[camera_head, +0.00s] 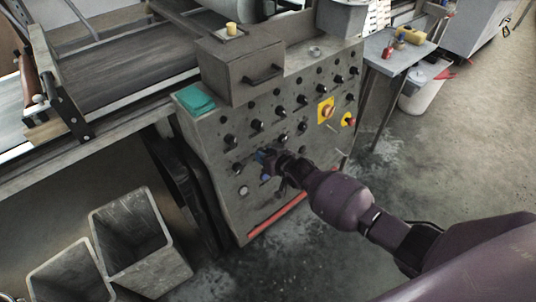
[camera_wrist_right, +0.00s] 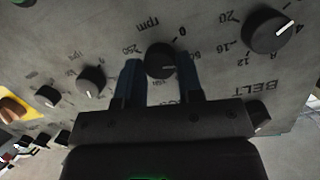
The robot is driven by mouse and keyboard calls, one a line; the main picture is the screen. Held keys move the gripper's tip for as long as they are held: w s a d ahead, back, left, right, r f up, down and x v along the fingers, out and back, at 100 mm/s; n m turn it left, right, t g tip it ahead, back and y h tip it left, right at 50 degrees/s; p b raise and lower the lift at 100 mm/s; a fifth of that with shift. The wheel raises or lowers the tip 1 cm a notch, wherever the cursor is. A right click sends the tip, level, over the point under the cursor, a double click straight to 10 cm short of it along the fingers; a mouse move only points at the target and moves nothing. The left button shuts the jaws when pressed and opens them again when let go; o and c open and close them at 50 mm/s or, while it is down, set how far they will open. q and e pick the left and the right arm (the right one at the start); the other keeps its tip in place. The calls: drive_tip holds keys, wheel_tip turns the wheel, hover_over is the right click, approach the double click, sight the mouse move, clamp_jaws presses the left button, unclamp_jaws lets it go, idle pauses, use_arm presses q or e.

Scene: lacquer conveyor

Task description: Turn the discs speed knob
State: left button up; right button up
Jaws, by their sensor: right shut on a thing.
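The discs speed knob (camera_wrist_right: 160,62) is a round black knob with a light pointer line, on the grey control panel (camera_head: 228,208). My right gripper (camera_head: 264,158) reaches the lower middle of the panel. Its two dark blue fingers stand either side of the knob and are shut on it. In the head view the gripper hides the knob. My left gripper is not in view.
A larger belt knob (camera_wrist_right: 268,33) sits close beside, with a smaller black knob (camera_wrist_right: 91,82) on the other side. Grey bins (camera_head: 140,240) stand at lower left; a side table (camera_head: 398,58) is at right.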

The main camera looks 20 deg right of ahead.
drive_tip(key=shift+s+a+f+n+t+h+p, duration=0.15)
drive_tip(key=shift+n+t+h, duration=0.25)
drive_tip(key=shift+n, duration=1.55)
drive_tip(key=shift+w+n+t+h+p, duration=0.1)
drive_tip(key=shift+n+t+h+p, duration=0.3)
drive_tip(key=shift+n, duration=1.55)
drive_tip(key=o, duration=0.9)
drive_tip(key=shift+s, duration=0.15)
